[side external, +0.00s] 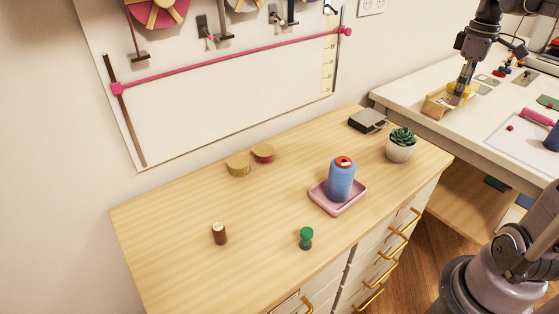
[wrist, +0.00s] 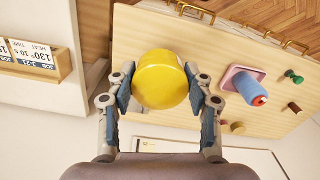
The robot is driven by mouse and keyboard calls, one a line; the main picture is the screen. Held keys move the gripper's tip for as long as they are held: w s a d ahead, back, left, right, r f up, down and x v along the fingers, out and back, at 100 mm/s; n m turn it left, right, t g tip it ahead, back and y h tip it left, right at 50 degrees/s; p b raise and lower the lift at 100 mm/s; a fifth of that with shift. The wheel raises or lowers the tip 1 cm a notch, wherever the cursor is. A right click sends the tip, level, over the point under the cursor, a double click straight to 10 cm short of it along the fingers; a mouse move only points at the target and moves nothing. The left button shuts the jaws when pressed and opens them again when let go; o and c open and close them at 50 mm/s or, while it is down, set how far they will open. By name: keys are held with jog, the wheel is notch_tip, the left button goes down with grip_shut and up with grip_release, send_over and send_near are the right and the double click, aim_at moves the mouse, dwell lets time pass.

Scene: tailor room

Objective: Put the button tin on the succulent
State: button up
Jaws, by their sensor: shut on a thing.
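The button tin (wrist: 160,79), a round yellow tin, sits between the two fingers of my gripper (wrist: 162,92) in the wrist view. My gripper is shut on it and holds it in the air. In the side external view my gripper (side external: 460,92) is at the upper right, in front of the white bench, with bits of yellow showing around the fingers. The succulent (side external: 401,137) is a green plant in a white pot at the right end of the wooden dresser, lower left of my gripper in that view. I cannot make out the succulent in the wrist view.
A wooden card box (side external: 434,104) is on the white bench.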

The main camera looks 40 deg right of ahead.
jog(key=shift+s+d+r+m, duration=0.15)
jog(key=shift+s+d, duration=0.15)
jog(key=shift+s, duration=0.15)
jog(key=shift+s+d+m, duration=0.15)
jog(key=shift+s+d, duration=0.15)
jog(key=shift+s, duration=0.15)
send_over(407, 128)
notch_tip(407, 128, down, 7)
jog(key=shift+f, duration=2)
jog(key=shift+f, duration=0.1)
jog(key=o, duration=1.2)
